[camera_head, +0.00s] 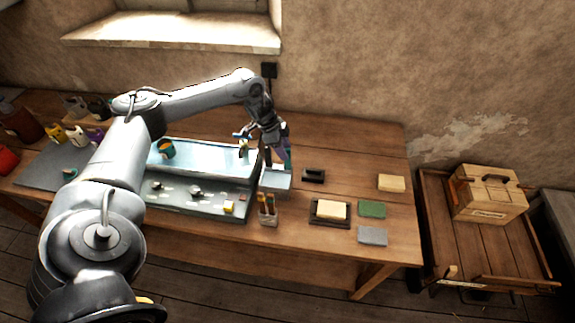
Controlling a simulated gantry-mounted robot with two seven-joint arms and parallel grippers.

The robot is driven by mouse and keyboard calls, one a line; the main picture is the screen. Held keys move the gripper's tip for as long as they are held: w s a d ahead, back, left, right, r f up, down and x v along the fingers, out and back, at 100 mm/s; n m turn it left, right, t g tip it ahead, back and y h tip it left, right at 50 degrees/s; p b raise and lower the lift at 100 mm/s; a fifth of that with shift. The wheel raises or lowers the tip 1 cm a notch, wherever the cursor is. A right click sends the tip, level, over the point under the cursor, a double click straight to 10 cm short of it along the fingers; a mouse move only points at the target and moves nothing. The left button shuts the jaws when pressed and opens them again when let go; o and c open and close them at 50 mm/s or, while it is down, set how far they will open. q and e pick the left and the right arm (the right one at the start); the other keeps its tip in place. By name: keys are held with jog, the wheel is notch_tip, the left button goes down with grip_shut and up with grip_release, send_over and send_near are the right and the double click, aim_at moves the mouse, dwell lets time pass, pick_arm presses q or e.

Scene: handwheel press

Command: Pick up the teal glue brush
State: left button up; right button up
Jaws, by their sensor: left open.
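My left gripper (279,152) is at the back of the workbench, right of the press, pointing down and open. A narrow teal-green upright shape (288,158) shows right at its fingers; it looks like the teal glue brush. The picture is too small to tell whether the fingers touch it or are only beside it. A purple patch shows next to it at the fingers. The lower end of the teal shape is hard to make out. My right gripper is not in view.
A pot with brushes (267,210) stands at the bench's front edge. Right of it are a dark tray with a pale block (332,210), a green pad (372,209) and a grey pad (373,235). The bench's back right is mostly clear.

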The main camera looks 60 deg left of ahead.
aim_at(287, 166)
pick_arm(q)
jog(key=shift+x, duration=2.35)
jog(key=shift+w+d+r, duration=0.1)
grip_shut()
